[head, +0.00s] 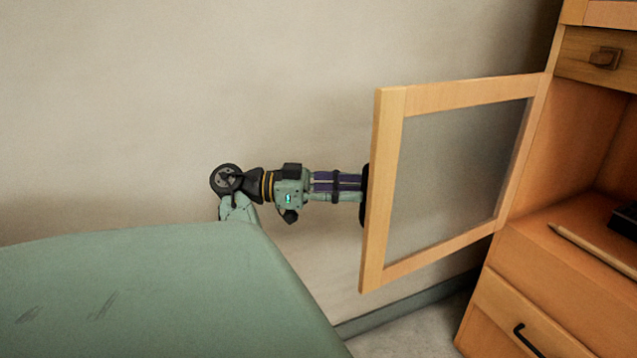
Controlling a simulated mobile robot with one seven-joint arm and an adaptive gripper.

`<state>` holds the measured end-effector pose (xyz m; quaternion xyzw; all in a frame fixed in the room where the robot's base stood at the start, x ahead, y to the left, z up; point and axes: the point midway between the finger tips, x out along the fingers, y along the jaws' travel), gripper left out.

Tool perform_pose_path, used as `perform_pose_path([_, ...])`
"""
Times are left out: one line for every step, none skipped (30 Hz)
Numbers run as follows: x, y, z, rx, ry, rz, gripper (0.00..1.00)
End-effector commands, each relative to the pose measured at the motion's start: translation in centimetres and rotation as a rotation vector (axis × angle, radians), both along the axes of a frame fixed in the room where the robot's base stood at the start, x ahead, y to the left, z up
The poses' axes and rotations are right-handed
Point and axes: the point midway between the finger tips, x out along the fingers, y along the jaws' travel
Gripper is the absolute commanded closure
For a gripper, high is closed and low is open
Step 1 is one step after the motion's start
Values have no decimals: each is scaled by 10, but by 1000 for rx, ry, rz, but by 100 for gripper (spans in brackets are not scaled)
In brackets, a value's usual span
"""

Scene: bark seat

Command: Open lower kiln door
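A wooden-framed door with a greyish see-through panel (383,190) stands swung wide open from the wooden cabinet (560,215) on the right. It hinges on the cabinet's left edge and its free edge points left into the room. Nothing in view is labelled as a kiln. My arm reaches in from the left, and the dark end of my gripper (364,196) meets the door's free edge in the picture. The fingers are hidden behind the door frame, so I cannot tell whether they touch it or are open.
The opened compartment holds a thin wooden stick (594,250) and a dark object (624,220). Below is a drawer with a black handle (532,340); above is a drawer with a wooden knob (605,58). A plain wall (180,100) stands behind my arm. Floor (415,325) shows beneath the door.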

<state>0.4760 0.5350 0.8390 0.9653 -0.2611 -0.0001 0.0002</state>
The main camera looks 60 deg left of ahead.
Motion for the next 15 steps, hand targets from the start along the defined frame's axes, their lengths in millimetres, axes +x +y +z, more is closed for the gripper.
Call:
perform_pose_path([-12,7,1,0,4,5,69])
perform_pose_path([-18,11,1,0,4,5,69])
perform_pose_path([-27,16,0,-2,3,6,69])
perform_pose_path([-32,19,0,-2,5,7,69])
perform_pose_path([-37,22,1,-1,5,4,69])
perform_pose_path([-43,26,1,-1,5,3,69])
perform_pose_path([-49,29,1,-1,5,5,69])
perform_pose_path([-55,32,0,-2,5,7,69])
perform_pose_path([-57,33,1,-1,4,0,69])
perform_pose_path([-59,35,1,0,4,-1,69])
perform_pose_path([-61,36,0,0,4,-2,69])
perform_pose_path([-64,38,0,0,4,-3,69])
perform_pose_path([-67,39,1,2,3,-3,69])
perform_pose_path([-69,41,0,0,4,-1,69])
perform_pose_path([-71,42,0,-1,3,-1,69])
